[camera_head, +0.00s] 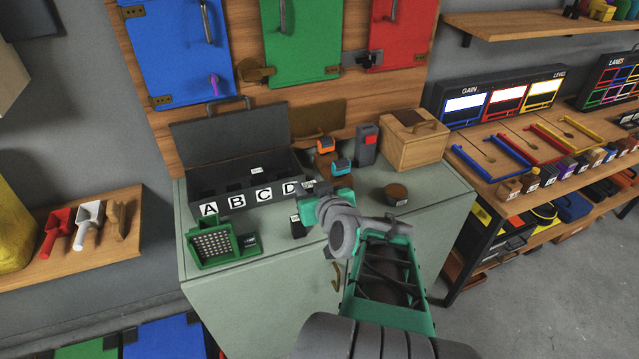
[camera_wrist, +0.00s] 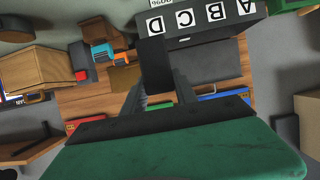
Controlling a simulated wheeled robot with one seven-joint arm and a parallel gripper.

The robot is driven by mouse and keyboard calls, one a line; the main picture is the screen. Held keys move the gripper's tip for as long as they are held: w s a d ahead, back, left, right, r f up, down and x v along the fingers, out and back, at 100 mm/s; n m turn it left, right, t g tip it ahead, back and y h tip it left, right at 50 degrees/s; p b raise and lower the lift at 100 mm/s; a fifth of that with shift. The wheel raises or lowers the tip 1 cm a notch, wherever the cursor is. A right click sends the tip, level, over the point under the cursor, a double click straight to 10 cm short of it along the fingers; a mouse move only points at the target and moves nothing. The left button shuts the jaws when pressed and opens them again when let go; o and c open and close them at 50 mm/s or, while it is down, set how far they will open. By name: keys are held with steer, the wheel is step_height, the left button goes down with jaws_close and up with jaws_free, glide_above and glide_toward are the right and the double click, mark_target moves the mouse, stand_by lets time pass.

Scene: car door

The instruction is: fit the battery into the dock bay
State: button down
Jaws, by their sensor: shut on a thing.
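My gripper (camera_head: 303,208) is above the front right of the case, over the green cabinet top. It is shut on a small black block with a white label (camera_head: 298,229), which I take for the battery. In the wrist view, my two fingers (camera_wrist: 158,88) close on the dark block (camera_wrist: 155,58). A green unit with a perforated panel (camera_head: 213,246) and a small dark part beside it (camera_head: 249,243) stands at the front left of the cabinet; it may be the dock. I cannot make out a bay in it. The gripper is apart from it, to its right.
An open dark case (camera_head: 236,196) has compartments lettered A to D. Orange and blue-topped items, a dark grey device with a red part (camera_head: 366,146), a wooden box (camera_head: 413,139) and a round brown container (camera_head: 395,194) stand right. The cabinet top (camera_head: 350,220) is partly clear.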

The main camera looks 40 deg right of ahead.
steer(key=shift+w+d+f+b, duration=1.5)
steer(key=shift+d+f+b, duration=0.3)
steer(key=shift+f, duration=0.45)
steer(key=shift+w+d+f+b, duration=1.5)
steer(key=shift+d+f+b, duration=0.25)
steer(key=shift+f, duration=0.45)
steer(key=shift+w+d+f+b, duration=1.6)
steer(key=shift+f+b, duration=0.25)
steer(key=shift+f, duration=0.4)
steer(key=c, duration=1)
jaws_free()
steer(key=shift+s, duration=0.1)
steer(key=shift+o, duration=0.2)
steer(key=shift+r, duration=0.1)
